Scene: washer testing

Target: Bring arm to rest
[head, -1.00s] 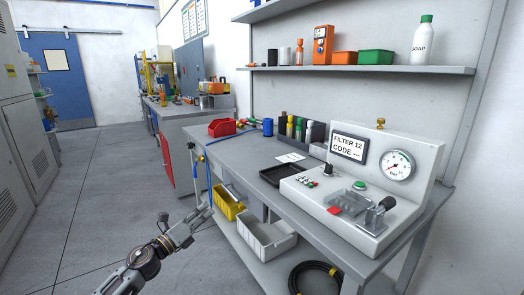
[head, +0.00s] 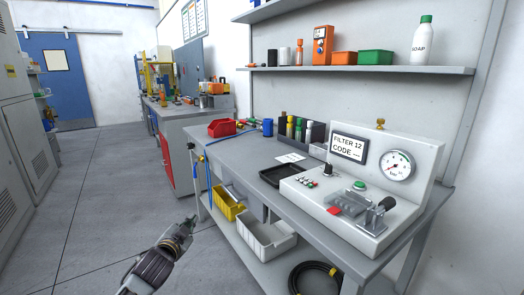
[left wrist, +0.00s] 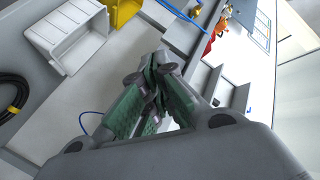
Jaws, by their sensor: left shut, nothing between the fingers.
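My left arm comes in from the bottom left of the head view. Its gripper (head: 188,224) is over the floor, left of the workbench (head: 262,180), apart from the bench and its bins. In the left wrist view the green-padded fingers of the left gripper (left wrist: 155,92) are closed together with nothing between them. My right gripper is in neither view.
A test unit (head: 365,190) with a gauge and a black tray (head: 258,186) stand on the bench. A yellow bin (head: 226,204) and a white bin (head: 268,238) sit on the lower shelf, with a coiled black hose (head: 315,280). The floor (head: 100,190) at left is clear.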

